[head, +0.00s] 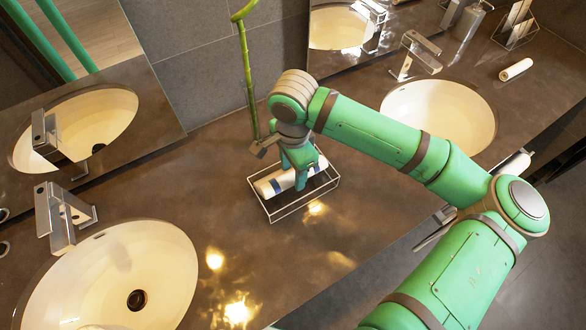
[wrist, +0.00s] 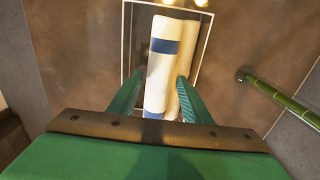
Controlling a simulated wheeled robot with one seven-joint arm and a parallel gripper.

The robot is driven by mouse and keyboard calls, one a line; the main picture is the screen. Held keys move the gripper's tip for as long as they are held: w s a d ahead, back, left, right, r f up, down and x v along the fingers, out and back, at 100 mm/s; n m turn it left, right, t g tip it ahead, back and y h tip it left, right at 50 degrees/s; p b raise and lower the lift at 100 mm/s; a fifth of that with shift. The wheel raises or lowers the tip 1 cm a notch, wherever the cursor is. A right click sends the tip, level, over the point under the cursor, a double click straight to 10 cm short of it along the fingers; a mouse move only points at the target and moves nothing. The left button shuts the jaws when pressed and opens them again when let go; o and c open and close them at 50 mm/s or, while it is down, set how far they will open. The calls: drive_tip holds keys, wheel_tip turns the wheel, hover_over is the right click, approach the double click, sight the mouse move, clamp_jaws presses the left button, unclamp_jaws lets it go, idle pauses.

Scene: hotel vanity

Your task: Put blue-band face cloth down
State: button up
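The blue-band face cloth (wrist: 161,70) is a white roll with blue bands. It lies lengthwise in a wire-edged tray (wrist: 206,40) in the wrist view. In the head view the cloth (head: 268,187) shows inside the tray (head: 288,214) on the counter, partly covered by my gripper. My gripper (wrist: 160,82) points down over the tray with one finger on each side of the cloth. The fingers look slightly apart from it, with a narrow gap at the left finger. A plain white roll (wrist: 188,103) lies against its right side, partly hidden by the right finger.
A basin (head: 110,270) with a tap (head: 60,215) is at the lower left, another basin (head: 440,110) at the right. A green bamboo stem (head: 248,80) stands close behind my gripper. A white roll (head: 515,69) lies at the far right. Counter in front of the tray is clear.

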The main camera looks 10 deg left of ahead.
sight(293, 172)
drive_tip(key=shift+o, duration=0.5)
wheel_tip(293, 172, up, 13)
drive_tip(key=shift+f, duration=0.2)
idle(0.6)
